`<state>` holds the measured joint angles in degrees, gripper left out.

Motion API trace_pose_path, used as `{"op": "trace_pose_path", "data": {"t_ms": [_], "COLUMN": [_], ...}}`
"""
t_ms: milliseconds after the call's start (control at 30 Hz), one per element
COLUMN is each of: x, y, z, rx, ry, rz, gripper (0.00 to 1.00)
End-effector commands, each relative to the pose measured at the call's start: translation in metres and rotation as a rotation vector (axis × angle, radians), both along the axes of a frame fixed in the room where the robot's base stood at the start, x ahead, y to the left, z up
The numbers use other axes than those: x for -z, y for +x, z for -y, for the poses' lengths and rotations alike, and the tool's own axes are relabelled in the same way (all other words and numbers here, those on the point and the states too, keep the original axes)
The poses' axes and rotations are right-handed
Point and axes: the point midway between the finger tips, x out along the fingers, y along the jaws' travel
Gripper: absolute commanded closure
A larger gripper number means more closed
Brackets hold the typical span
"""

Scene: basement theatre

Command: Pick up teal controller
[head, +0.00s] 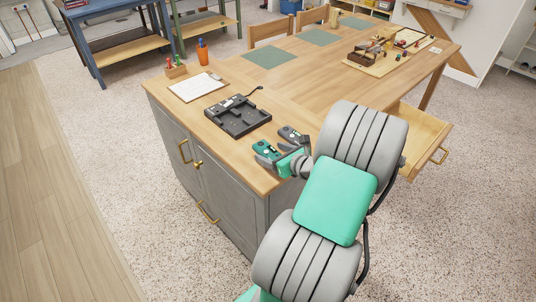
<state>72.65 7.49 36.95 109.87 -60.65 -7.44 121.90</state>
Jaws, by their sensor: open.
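The teal controller (265,149) lies on the wooden top of the grey cabinet, near its front right corner. A dark grey controller (290,134) lies just beyond it to the right. My gripper (282,157) is open, at the end of my grey and teal arm, right beside the near side of the teal controller. In this view it overlaps the controller's near edge. I cannot tell whether they touch. My own arm fills the lower right and hides part of the cabinet top's near edge.
A black tray-like device (237,115) with a cable lies left of the controllers. A drawer (424,138) stands open at right. A wooden table (345,65) with green mats extends behind.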

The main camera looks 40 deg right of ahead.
Motion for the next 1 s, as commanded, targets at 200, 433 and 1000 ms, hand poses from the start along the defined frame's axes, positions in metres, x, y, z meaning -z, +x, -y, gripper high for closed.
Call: {"op": "trace_pose_path", "data": {"t_ms": [200,433,1000], "x": [0.0031,0.0029,0.0030], "y": [0.0074,0.0071,0.0069], "z": [0.0004,0.0004,0.0003], "rx": [0.001,0.001,-0.001], "ry": [0.000,-0.001,-0.002], "rz": [-0.001,-0.001,-0.001], "gripper": [0.24,0.37,0.83]}}
